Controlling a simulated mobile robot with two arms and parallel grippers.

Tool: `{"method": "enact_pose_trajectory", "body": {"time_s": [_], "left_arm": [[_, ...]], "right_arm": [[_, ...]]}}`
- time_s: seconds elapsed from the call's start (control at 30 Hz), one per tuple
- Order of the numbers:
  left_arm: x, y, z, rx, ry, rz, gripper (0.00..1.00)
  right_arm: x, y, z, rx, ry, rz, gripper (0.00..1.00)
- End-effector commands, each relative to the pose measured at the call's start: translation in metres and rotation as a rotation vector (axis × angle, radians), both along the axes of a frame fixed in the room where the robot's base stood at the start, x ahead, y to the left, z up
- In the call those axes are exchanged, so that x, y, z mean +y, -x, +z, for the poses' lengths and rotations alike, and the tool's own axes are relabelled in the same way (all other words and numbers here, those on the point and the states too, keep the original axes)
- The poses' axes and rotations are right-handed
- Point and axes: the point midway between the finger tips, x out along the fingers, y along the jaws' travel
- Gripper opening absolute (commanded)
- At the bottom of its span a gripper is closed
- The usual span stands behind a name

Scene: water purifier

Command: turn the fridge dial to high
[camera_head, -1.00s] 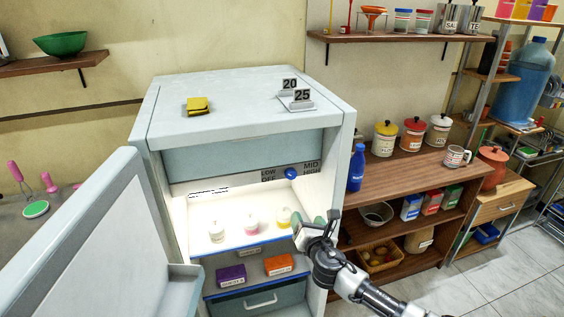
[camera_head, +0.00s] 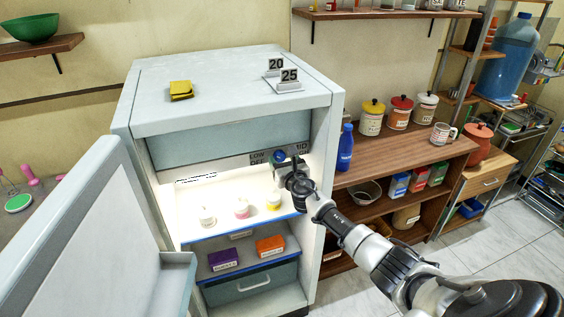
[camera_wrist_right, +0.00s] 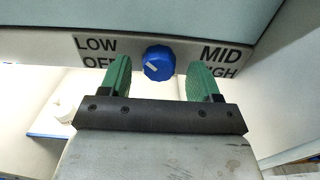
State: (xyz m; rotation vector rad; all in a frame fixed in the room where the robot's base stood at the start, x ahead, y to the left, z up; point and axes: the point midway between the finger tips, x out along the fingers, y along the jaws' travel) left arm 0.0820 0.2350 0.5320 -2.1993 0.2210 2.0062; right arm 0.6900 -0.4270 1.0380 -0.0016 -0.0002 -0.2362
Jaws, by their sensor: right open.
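The blue fridge dial (camera_head: 279,155) is on the panel inside the open fridge, partly hidden by my right gripper in the head view. In the right wrist view the dial (camera_wrist_right: 158,63) sits between the words LOW and OFF on the left and MID and HIGH on the right. A white mark shows on the left part of its face. My right gripper (camera_wrist_right: 159,67) is open, with its green fingers on either side of the dial and gaps between them and it. I cannot tell how far the fingertips are from the panel. My left gripper is not in view.
The fridge door (camera_head: 85,235) stands open at the left. Purple (camera_head: 223,259) and orange (camera_head: 270,245) boxes lie lower. A wooden shelf unit (camera_head: 395,165) stands right of the fridge.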

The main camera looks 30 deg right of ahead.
Motion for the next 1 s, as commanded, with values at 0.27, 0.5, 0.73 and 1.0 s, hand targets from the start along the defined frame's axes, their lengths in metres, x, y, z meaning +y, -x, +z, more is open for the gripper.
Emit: {"method": "enact_pose_trajectory", "body": {"time_s": [0.27, 0.5, 0.73, 1.0], "left_arm": [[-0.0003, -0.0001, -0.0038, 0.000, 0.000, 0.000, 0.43], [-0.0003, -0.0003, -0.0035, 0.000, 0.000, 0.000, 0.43], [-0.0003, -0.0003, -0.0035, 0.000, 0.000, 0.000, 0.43], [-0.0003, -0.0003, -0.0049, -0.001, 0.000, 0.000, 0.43]], "right_arm": [[-0.0017, -0.0102, -0.0002, 0.001, -0.002, 0.001, 0.63], [-0.0018, -0.0099, 0.0000, 0.001, -0.002, 0.001, 0.52], [-0.0018, -0.0097, 0.0000, 0.001, -0.002, 0.000, 0.17], [-0.0019, -0.0096, -0.0005, -0.005, -0.025, 0.001, 0.15]]}}
